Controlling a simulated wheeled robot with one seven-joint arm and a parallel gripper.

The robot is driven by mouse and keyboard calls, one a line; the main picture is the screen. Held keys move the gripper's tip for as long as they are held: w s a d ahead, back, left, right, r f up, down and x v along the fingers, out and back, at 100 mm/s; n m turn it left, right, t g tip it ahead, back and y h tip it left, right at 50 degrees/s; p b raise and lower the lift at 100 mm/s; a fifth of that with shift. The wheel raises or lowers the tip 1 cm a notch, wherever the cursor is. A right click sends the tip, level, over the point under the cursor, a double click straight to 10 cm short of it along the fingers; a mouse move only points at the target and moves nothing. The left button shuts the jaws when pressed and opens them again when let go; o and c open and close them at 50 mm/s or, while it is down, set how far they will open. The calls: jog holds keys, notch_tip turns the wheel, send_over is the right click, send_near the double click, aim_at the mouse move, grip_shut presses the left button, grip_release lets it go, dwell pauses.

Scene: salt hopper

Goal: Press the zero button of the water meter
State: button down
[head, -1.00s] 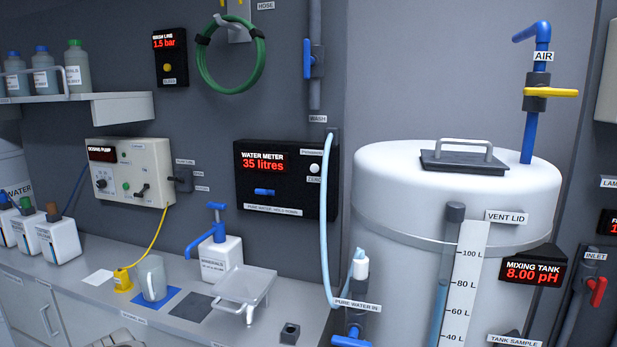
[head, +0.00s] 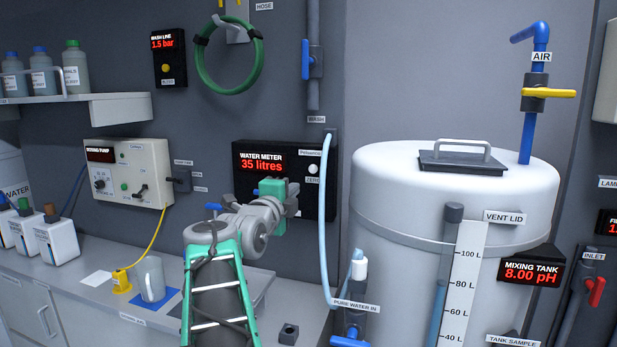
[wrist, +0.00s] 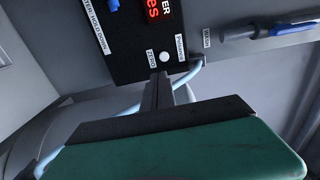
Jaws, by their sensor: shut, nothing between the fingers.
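The water meter (head: 248,154) is a black wall box with red digits reading "35 litres". Its zero button (head: 313,169) is a round white knob on the right side of the box. The wrist view also shows the white zero button (wrist: 165,57), beside the "ZERO" label (wrist: 152,60). My gripper (wrist: 158,77) is shut and empty, its fingertips just short of the button in the picture. I cannot tell whether they touch it. In the head view my gripper (head: 293,198) is in front of the meter, left of and below the button. My arm hides the meter's lower left.
A light blue hose (head: 324,230) hangs just right of the meter. The mixing tank (head: 400,190) stands farther right. The dosing pump (head: 130,165) is on the wall at left.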

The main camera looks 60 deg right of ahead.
aim_at(312, 173)
jog(key=d+p, duration=0.2)
jog(key=d, duration=0.2)
jog(key=w+d+p, duration=0.1)
jog(key=d+p, duration=0.1)
jog(key=d, duration=0.2)
jog(key=w+d+p, duration=0.1)
jog(key=d+p, duration=0.1)
jog(key=d, duration=0.2)
jog(key=shift+d+r, duration=0.1)
jog(key=shift+d, duration=0.25)
jog(key=shift+w+d, duration=0.1)
jog(key=shift+d, duration=0.3)
